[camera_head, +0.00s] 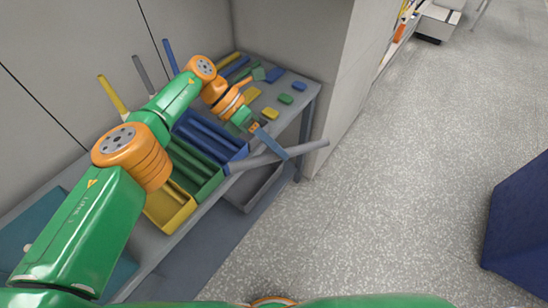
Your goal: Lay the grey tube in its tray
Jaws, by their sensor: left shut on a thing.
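The grey tube (312,147) is held roughly level over the table's front edge. Its right end sticks out past the table and its left end is close to the blue tray's near end. My left gripper (284,154) is shut on the tube near its middle. A grey open tray (268,187) shows below the tube, outside the table's front edge; its height is hard to tell. The tube is apart from it in the picture. My right gripper is out of the picture.
Blue (240,155), green (214,184) and yellow (181,216) trays stand in a row on the table (150,262). Small coloured blocks (285,99) lie at the back. Yellow, grey and blue rods stand by the wall.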

